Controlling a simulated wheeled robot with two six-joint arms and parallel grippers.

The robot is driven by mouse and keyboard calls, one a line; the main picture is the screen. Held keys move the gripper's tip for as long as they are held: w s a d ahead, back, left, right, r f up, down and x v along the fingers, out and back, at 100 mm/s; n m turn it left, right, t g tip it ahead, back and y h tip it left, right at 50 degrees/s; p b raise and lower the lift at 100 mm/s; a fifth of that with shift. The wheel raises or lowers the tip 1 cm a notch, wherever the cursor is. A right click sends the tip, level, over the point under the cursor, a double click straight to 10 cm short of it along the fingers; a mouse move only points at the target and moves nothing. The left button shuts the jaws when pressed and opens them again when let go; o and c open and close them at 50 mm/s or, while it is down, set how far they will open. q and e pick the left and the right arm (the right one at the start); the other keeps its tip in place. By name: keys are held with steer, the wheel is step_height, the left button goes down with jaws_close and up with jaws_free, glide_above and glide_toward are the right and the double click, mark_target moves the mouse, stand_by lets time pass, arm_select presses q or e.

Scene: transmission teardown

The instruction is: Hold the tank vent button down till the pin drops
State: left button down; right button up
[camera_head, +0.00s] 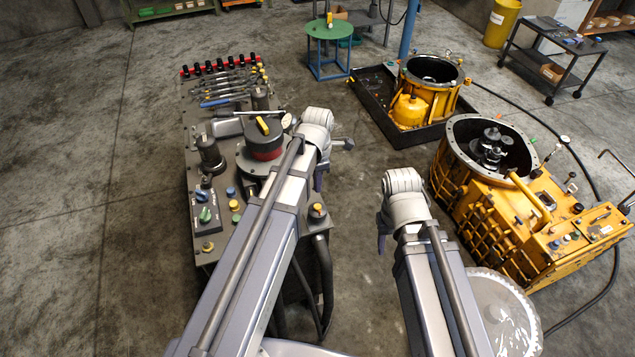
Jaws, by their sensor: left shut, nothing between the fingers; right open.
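A dark tank with a red band (264,150) and a yellow handle on top stands on the grey bench (200,255). Several coloured buttons sit on the bench, among them a green one (205,215), a blue one (230,191) and an orange-capped one (317,209) near its right edge. I cannot tell which is the tank vent button, and no pin can be made out. My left gripper (318,181) is shut and empty at the bench's right side, mostly hidden by its wrist. My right gripper (381,242) is open over the floor, right of the bench, its fingers mostly hidden.
A yellow gearbox housing (500,220) stands at the right. Another yellow housing (428,95) sits in a black tray (372,112) behind. Tools lie at the bench's back. A green-topped stool (330,29) and dark cart (555,65) stand farther back. The left floor is clear.

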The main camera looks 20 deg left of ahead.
mark_target(318, 207)
arm_select(q)
steer(key=shift+f+b, duration=3.4)
steer(key=shift+f, duration=0.05)
steer(key=shift+f+b, duration=0.9)
steer(key=shift+r, duration=0.15)
step_height(318, 207, up, 7)
steer(key=p, duration=0.7)
